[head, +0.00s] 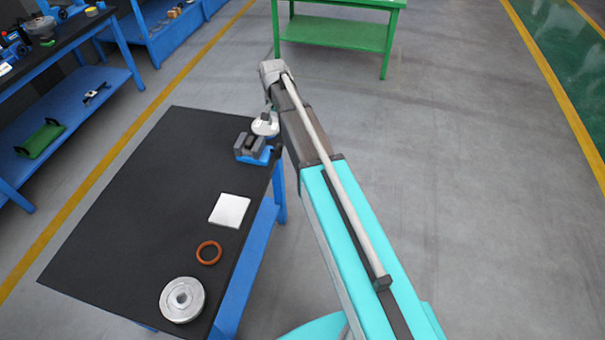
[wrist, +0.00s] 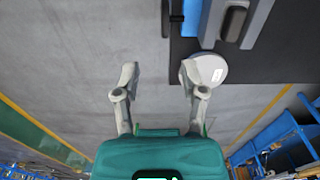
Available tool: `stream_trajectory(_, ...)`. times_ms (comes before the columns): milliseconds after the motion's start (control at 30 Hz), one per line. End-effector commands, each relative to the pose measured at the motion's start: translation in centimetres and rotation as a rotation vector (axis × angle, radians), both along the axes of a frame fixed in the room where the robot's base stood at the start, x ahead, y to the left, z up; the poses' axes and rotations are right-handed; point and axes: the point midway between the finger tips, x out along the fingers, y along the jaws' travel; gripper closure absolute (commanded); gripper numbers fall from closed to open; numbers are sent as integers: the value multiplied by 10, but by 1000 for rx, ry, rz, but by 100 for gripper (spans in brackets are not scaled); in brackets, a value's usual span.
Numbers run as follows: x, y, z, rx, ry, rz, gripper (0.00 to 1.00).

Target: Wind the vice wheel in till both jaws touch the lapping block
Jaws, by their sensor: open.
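The blue vice (head: 252,152) with grey jaws stands at the table's far right edge. In the wrist view its jaws (wrist: 259,22) flank a dark block (wrist: 233,24), probably the lapping block. The pale round vice wheel (head: 264,127) is on the vice's far side. It also shows in the wrist view (wrist: 213,70), right beside and partly behind my right finger. My gripper (wrist: 159,74) is open with nothing between its fingers, over the floor past the table edge. In the head view my arm hides it.
The black tabletop (head: 130,210) also holds a white square plate (head: 230,210), an orange ring (head: 209,252) and a round metal flanged part (head: 182,299). A green bench (head: 335,30) stands beyond, blue benches at left. The floor to the right is clear.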

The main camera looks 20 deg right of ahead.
Motion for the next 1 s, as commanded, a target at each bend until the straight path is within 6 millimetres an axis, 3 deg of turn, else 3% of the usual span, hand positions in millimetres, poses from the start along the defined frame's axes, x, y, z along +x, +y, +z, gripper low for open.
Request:
stream_trajectory(100, -22, -2, -2, 0, 0, 33, 46)
stream_trajectory(1000, -147, -11, -8, -1, 0, 285, 46)
